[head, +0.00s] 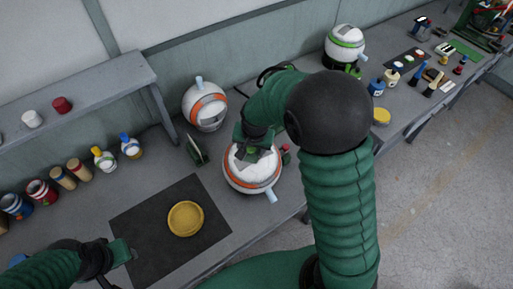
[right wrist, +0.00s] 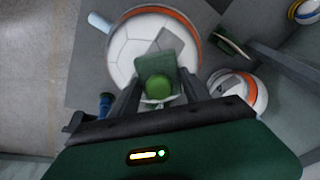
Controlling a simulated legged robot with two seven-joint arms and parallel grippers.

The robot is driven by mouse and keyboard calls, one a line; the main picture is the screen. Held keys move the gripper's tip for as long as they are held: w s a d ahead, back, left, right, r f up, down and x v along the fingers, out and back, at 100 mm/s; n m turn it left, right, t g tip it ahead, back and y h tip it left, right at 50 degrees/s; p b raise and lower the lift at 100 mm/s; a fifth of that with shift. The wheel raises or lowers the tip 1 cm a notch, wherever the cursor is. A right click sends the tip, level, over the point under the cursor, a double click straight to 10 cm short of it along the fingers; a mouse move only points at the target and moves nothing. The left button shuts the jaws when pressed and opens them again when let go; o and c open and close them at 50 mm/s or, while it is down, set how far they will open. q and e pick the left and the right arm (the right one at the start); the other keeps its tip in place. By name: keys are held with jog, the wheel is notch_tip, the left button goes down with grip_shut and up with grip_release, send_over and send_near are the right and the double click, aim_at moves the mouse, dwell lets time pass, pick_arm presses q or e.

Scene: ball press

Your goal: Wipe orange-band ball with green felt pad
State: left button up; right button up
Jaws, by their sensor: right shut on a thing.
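A white ball with an orange band (head: 243,178) sits on the bench in the head view and fills the top of the right wrist view (right wrist: 130,50). A grey patch (right wrist: 168,40) shows on its white top. My right gripper (right wrist: 158,88) is shut on the green knob of the green felt pad (right wrist: 155,65). The pad is over the ball's top, at or very near its surface; I cannot tell if they touch. My left gripper (head: 122,252) is at the lower left, by the dark mat, its jaw state unclear.
A second orange-band ball (head: 204,108) stands behind, near the wall. A yellow dish (head: 186,218) lies on the dark mat (head: 135,215). A green-band ball (head: 345,42) is farther back. Several bottles and cans line the left side. A raised shelf (head: 80,95) stands behind them.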

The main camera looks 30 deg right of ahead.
aim_at(263, 158)
jog(key=shift+w+a+r, duration=0.2)
jog(key=shift+w+a, duration=0.1)
jog(key=shift+w, duration=0.15)
jog(key=shift+w+a+f+p, duration=0.1)
jog(key=shift+w+a+p, duration=0.15)
jog(key=shift+w+p, duration=0.15)
jog(key=shift+s+f, duration=0.1)
jog(key=shift+s, duration=0.15)
jog(key=shift+s+d+f+b, duration=0.2)
jog(key=shift+s+d+b, duration=0.15)
jog(key=shift+s+d, duration=0.8)
jog(key=shift+s+d+f+b, duration=0.2)
jog(key=shift+s+d, duration=0.1)
jog(key=shift+s, duration=0.2)
jog(key=shift+s+d+f+b, duration=0.15)
jog(key=shift+s+d, duration=0.15)
jog(key=shift+s, duration=0.2)
jog(key=shift+s+d, duration=0.1)
jog(key=shift+s, duration=0.2)
